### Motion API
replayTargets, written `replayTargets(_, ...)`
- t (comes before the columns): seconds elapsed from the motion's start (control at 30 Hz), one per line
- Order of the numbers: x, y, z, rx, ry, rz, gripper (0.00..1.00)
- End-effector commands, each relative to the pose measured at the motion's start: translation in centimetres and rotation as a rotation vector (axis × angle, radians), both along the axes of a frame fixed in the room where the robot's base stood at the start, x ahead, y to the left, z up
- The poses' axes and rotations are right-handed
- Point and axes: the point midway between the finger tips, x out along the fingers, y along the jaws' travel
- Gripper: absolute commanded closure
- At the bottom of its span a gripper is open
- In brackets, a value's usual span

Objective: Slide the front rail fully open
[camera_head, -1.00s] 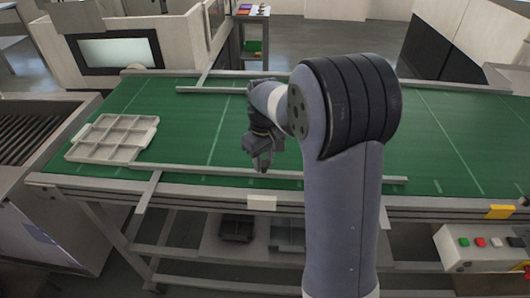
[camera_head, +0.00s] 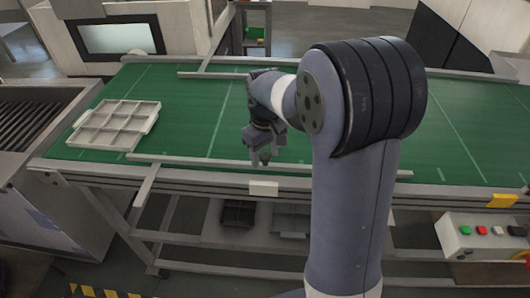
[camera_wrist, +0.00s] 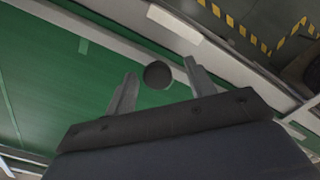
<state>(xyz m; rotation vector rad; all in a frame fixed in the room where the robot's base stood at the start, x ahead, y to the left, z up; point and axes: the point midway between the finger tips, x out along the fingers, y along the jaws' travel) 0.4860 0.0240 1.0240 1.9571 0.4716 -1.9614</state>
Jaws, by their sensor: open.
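The front rail (camera_head: 210,164) is a long thin grey bar along the near side of the green conveyor belt. A short crossbar (camera_head: 148,185) supports it near its left end and juts toward me. My gripper (camera_head: 265,159) points down close to the rail's middle stretch, partly in front of it. In the wrist view my gripper (camera_wrist: 160,86) has its two fingers spread apart. A dark round knob-like thing (camera_wrist: 157,74) shows between them; I cannot tell whether the fingers touch it. My arm hides part of the rail's right side.
A pale compartment tray (camera_head: 116,124) lies on the belt's left. A back rail (camera_head: 215,75) runs along the far side. A control box with buttons (camera_head: 485,236) stands at the front right. The belt between the tray and my gripper is clear.

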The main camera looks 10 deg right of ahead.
Motion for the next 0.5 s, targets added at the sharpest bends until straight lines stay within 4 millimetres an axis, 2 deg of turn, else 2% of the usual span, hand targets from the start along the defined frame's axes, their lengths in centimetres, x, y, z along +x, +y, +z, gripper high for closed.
replayTargets(0.13, 0.1, 0.0, 0.4, 0.0, -0.004, 0.0, 0.48)
replayTargets(0.23, 0.1, 0.0, 1.5, 0.0, -0.004, 0.0, 0.48)
replayTargets(0.5, 0.1, 0.0, 6.9, 0.0, -0.005, 0.0, 0.48)
